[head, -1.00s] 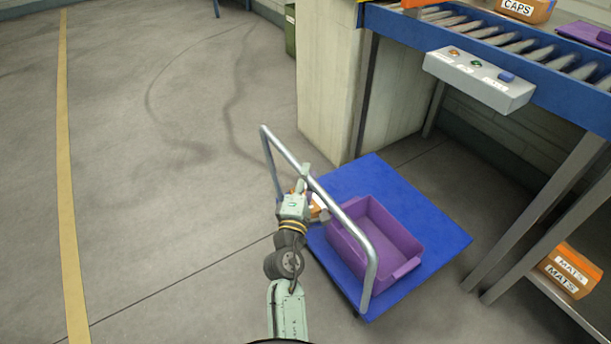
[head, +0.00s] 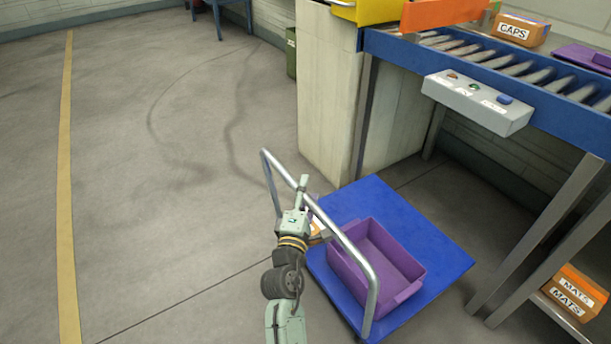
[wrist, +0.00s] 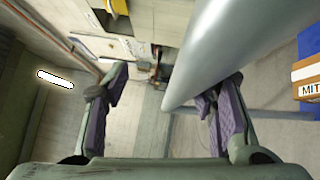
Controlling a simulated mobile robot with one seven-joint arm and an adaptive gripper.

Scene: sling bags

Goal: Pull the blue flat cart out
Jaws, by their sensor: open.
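The blue flat cart (head: 420,238) stands on the floor, partly beside the conveyor's legs. Its silver tube handle (head: 358,258) rises on the near left side. A purple bin (head: 400,298) sits on the cart's deck. My gripper (head: 303,188) is at the upper part of the handle. In the wrist view my gripper (wrist: 165,88) is open, and the handle's thick bar (wrist: 218,50) runs down between the fingers, close to the right finger. I cannot tell whether it touches that finger.
A small orange and white box (head: 317,227) lies on the deck behind my gripper. A conveyor (head: 395,48) with a control box (head: 478,102) stands at right, above a shelf with a MATS box (head: 572,292). A pale block (head: 335,100) stands behind the cart. Open floor (head: 170,200) lies left.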

